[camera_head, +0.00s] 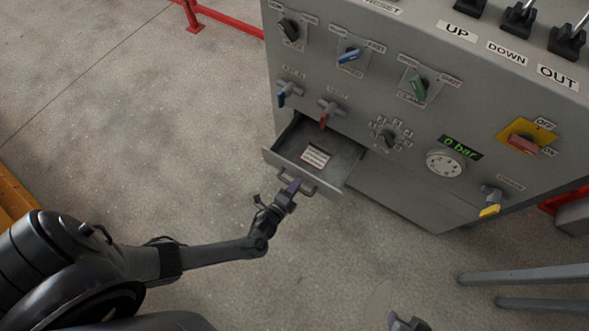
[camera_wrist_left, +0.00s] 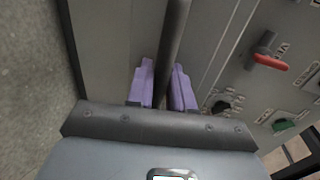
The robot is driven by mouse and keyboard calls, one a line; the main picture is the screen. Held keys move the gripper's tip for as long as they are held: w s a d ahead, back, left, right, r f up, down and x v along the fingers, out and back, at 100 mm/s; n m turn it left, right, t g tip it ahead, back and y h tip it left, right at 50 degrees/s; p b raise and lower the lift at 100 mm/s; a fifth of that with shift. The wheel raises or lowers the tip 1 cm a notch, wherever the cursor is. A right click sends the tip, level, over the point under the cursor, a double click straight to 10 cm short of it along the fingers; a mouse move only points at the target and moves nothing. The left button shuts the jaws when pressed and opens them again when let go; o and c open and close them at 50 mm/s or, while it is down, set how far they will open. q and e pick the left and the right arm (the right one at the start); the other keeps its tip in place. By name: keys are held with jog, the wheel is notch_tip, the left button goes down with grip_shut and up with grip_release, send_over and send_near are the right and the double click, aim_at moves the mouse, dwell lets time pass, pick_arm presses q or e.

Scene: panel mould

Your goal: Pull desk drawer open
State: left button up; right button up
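The grey desk drawer (camera_head: 345,160) stands pulled out from the front of the grey control desk, and a label card with red print lies inside it. Its bar handle (camera_head: 312,188) is on the drawer front. My left gripper (camera_head: 292,187) is at the handle, reaching in from the lower left. In the left wrist view, the purple fingers (camera_wrist_left: 164,88) lie on either side of the dark handle bar (camera_wrist_left: 174,40) and appear closed on it. A small grey part at the bottom edge, seemingly my right gripper (camera_head: 405,323), is mostly cut off.
The control desk (camera_head: 400,200) carries several knobs and switches above the drawer, a gauge (camera_head: 445,163) and a yellow switch plate (camera_head: 525,137). A red rail (camera_head: 225,18) runs behind it. Grey bars (camera_head: 525,275) stand at the lower right. The floor before the drawer is clear.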

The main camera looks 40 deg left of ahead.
pick_arm(q)
jog(key=shift+o, duration=1.3)
jog(key=p+v, duration=0.4)
jog(key=v, duration=0.6)
jog(key=shift+s, duration=0.4)
jog(key=shift+r, duration=0.1)
